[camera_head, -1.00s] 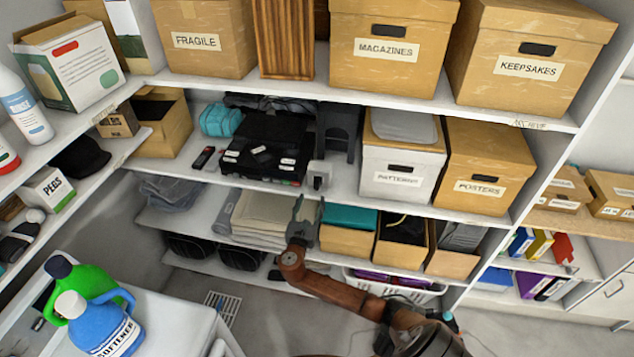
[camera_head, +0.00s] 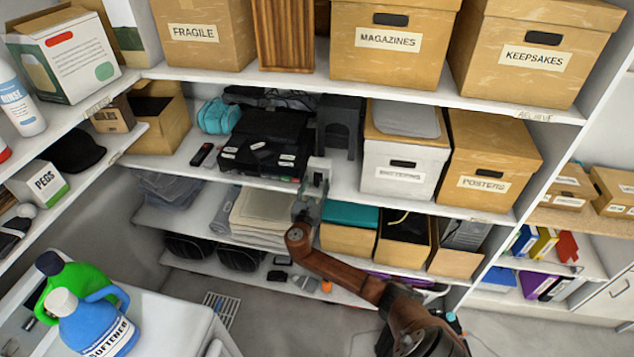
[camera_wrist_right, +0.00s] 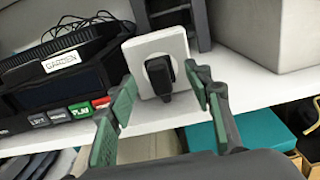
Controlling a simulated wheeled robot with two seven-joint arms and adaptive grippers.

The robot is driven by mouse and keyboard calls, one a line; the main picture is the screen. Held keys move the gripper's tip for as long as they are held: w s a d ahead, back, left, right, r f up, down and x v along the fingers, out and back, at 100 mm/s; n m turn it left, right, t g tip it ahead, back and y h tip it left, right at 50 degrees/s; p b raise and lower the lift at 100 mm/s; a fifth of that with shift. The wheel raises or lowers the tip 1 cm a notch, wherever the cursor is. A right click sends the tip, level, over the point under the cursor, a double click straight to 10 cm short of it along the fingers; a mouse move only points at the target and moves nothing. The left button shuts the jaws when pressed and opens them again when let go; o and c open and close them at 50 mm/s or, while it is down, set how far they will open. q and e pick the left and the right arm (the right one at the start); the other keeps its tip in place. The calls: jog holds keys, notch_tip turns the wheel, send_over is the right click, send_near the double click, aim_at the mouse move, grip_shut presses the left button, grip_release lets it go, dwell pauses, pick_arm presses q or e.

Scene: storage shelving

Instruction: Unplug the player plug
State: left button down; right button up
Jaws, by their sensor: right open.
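The black player plug (camera_wrist_right: 159,76) sits in a white socket plate (camera_wrist_right: 150,47) at the shelf's front edge in the right wrist view. The plate also shows in the head view (camera_head: 319,164), partly covered by my gripper. My right gripper (camera_wrist_right: 161,80) is open, with one green-padded finger to each side of the plug. In the head view the right gripper (camera_head: 312,188) is just in front of the socket. The black player (camera_wrist_right: 50,92), with labelled buttons, stands left of the socket. My left gripper is in neither view.
A dark grey stand (camera_head: 340,125) is behind the socket. A white-fronted box (camera_head: 402,168) stands to its right. A dark remote (camera_head: 201,154) lies left of the player.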

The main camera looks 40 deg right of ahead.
jog(key=shift+x, duration=0.85)
jog(key=shift+p, duration=0.35)
dwell(0.7)
jog(key=shift+c, duration=0.2)
grip_shut()
dwell(0.4)
jog(key=shift+s+a, duration=0.1)
jog(key=shift+a, duration=0.05)
